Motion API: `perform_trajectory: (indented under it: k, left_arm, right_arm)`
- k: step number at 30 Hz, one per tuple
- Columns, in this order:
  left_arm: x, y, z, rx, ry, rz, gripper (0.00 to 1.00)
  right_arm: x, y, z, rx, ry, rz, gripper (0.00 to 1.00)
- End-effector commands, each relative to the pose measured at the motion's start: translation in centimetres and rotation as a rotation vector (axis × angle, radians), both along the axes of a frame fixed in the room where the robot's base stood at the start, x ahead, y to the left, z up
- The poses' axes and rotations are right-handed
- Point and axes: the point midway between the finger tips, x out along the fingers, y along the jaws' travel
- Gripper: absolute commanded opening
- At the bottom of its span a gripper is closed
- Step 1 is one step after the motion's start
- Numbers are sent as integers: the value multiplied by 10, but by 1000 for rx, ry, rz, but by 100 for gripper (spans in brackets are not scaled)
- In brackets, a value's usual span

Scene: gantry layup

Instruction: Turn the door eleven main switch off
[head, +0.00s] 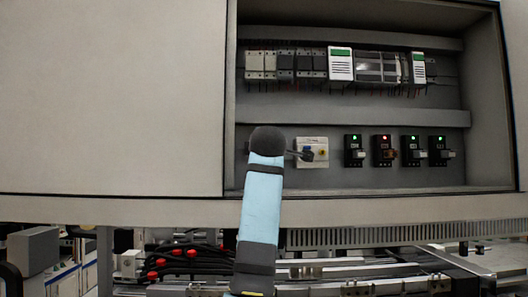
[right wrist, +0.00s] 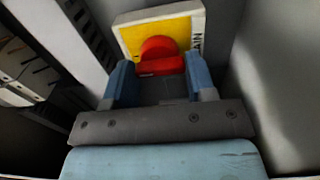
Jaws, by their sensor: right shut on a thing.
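The main switch has a red rotary handle (right wrist: 160,64) on a yellow and white plate (right wrist: 185,33), with partly cut lettering along its side. My right gripper (right wrist: 159,72) has its two blue fingers on either side of the red handle and is shut on it. The handle's bar lies across between the fingers in this view. The handle is hidden there. My left gripper is not in view.
Several black breakers with lit lamps (head: 382,151) stand right of the switch. An upper rail of modules (head: 340,64) runs above. The cabinet's left panel (head: 110,95) and right side wall (head: 491,100) bound the opening.

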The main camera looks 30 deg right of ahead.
Motion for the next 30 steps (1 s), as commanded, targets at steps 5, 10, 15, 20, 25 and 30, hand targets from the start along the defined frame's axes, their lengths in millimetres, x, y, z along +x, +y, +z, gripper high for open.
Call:
perform_trajectory:
  k: [5,10,15,20,25,30]
  left_arm:
    - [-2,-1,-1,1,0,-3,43]
    - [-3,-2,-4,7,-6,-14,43]
    - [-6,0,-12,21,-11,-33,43]
    - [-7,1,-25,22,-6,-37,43]
    - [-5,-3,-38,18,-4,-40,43]
    - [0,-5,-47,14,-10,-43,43]
  right_arm:
    - [0,0,-2,-11,9,1,27]
    - [0,1,-3,-59,39,2,27]
    - [0,1,-4,-154,97,2,27]
    - [0,1,-5,-276,170,2,27]
    - [0,1,-5,-414,256,2,27]
    - [0,0,-5,-551,341,3,27]
